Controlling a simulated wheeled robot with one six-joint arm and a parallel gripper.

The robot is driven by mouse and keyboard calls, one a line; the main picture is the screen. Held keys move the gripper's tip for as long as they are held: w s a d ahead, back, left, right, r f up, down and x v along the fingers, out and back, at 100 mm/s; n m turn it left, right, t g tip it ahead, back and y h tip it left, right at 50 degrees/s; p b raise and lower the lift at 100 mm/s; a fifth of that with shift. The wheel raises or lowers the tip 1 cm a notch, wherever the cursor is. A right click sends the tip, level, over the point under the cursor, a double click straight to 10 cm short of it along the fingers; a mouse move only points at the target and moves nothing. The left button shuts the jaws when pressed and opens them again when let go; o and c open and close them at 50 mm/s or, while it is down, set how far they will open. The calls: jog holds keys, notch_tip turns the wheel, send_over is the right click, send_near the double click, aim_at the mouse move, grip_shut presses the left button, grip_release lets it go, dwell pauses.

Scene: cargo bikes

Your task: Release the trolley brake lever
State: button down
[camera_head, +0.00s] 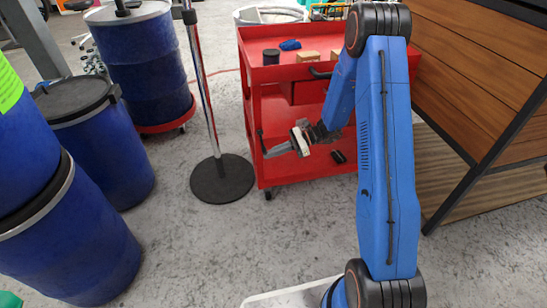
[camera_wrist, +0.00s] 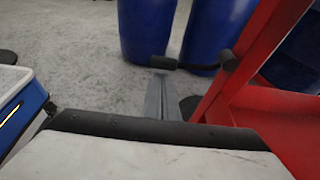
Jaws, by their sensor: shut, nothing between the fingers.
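The red trolley (camera_head: 310,172) stands in the middle of the head view. Its dark lever (camera_head: 261,140) is at the left corner post, small in this view. In the wrist view the lever (camera_wrist: 195,66) runs leftward from a black pivot on the red post to a black grip. My gripper (camera_head: 267,154) is shut and empty, low beside that left post. In the wrist view the grey fingers (camera_wrist: 162,82) point forward, with their tips just below the black grip in the picture. I cannot tell whether they touch it.
A chrome stand with a round black base (camera_head: 222,180) is close left of the trolley. Several blue drums (camera_head: 95,140) stand farther left. A wooden cabinet (camera_head: 490,60) is at right. Small boxes (camera_head: 308,56) lie on the trolley top. The floor in front is clear.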

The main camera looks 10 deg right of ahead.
jog(key=shift+r, duration=0.35)
dwell(0.3)
notch_tip(320, 180, up, 7)
jog(key=m+g, duration=0.1)
jog(key=m, duration=0.2)
jog(key=shift+g, duration=0.4)
dwell(0.5)
dwell(0.6)
